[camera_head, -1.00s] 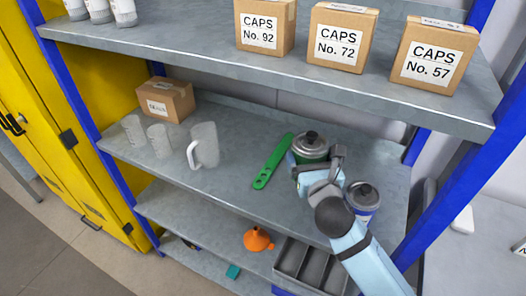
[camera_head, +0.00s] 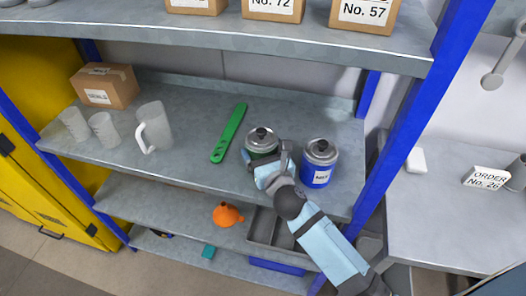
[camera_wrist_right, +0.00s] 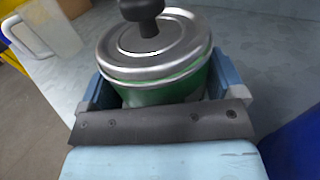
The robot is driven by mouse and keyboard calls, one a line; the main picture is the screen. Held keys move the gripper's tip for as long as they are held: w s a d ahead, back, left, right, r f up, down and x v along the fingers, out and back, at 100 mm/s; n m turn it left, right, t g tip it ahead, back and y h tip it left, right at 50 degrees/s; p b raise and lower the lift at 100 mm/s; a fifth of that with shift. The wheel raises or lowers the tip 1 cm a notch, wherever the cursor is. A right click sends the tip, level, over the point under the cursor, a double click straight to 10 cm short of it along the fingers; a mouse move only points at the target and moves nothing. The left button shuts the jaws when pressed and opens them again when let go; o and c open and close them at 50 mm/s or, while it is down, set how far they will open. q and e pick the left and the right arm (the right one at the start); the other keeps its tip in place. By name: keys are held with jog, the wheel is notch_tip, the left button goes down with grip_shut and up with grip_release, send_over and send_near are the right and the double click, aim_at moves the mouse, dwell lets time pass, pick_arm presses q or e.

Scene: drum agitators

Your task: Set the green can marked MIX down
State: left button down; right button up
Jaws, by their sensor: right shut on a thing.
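The green can (camera_head: 262,138) has a silver lid with a black knob and is at the middle shelf, right of the green paddle. My right gripper (camera_head: 262,166) is shut around its body, and the arm covers most of its front. In the right wrist view the can (camera_wrist_right: 160,95) stands upright between the two blue fingers of my right gripper (camera_wrist_right: 165,92). Its MIX label is hidden, and I cannot tell whether its base touches the shelf. My left gripper is in neither view.
A blue can (camera_head: 318,163) stands close to the right. A green paddle (camera_head: 230,132), a clear jug (camera_head: 154,126), two beakers and a box (camera_head: 105,86) are to the left on the middle shelf (camera_head: 195,175). The upper shelf (camera_head: 300,43) overhangs the back.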

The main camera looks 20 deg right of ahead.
jog(key=shift+f, duration=0.15)
jog(key=o, duration=0.9)
jog(key=shift+o, duration=0.2)
